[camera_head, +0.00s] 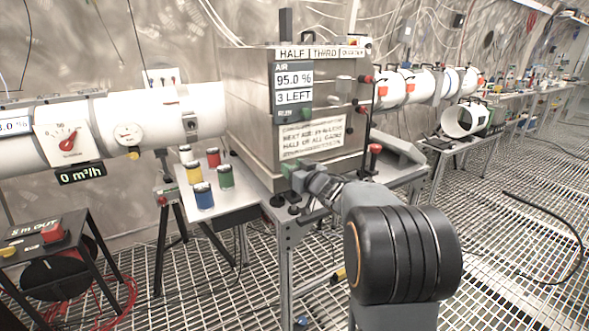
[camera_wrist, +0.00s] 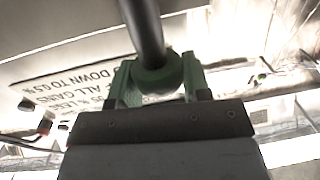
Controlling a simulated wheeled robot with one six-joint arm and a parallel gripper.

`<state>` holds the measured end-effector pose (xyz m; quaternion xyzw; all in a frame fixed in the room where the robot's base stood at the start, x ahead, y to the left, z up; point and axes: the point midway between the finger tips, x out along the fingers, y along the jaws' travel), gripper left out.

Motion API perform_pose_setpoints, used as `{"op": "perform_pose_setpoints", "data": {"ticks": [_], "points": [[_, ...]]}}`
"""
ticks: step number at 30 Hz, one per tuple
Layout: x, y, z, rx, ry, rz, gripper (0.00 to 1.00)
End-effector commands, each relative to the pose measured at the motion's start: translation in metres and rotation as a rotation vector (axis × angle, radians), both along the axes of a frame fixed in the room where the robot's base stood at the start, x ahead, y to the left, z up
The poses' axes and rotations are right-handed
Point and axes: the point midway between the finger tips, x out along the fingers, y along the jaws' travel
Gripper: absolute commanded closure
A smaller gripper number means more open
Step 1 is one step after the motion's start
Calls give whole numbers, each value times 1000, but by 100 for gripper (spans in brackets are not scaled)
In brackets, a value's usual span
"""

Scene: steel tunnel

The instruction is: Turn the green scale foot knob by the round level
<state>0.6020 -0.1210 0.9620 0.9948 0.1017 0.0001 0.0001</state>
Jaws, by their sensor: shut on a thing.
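My gripper (camera_head: 293,175) is at the lower front edge of the large metal box (camera_head: 250,125), just above the table. In the wrist view my gripper's two fingers (camera_wrist: 158,72) stand on either side of a round green knob (camera_wrist: 158,82) and are shut on it. A dark rod (camera_wrist: 143,25) runs from the knob toward the top of the picture. In the head view the knob cannot be told apart from the green tip of my gripper. I cannot make out the round level in either view.
Jars with blue, yellow, red and green (camera_head: 226,177) contents stand on the table (camera_head: 236,205) left of my gripper. Black feet (camera_head: 278,200) are close below it. A red-topped post (camera_head: 375,150) stands to the right. Grated floor (camera_head: 500,240) is open at right, with a black hose.

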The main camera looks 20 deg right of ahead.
Motion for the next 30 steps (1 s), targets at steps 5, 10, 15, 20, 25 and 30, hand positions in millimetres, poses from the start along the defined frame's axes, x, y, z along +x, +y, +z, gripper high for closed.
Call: {"op": "perform_pose_setpoints", "data": {"ticks": [5, 10, 15, 20, 25, 30], "points": [[0, -1, 3, 1, 2, 24, 80], [0, -2, 6, 2, 5, 110, 80], [0, -2, 6, 2, 5, 228, 80], [1, -2, 4, 3, 5, 333, 80], [1, -1, 3, 2, 3, 423, 80], [0, -1, 1, 2, 1, 481, 80]]}}
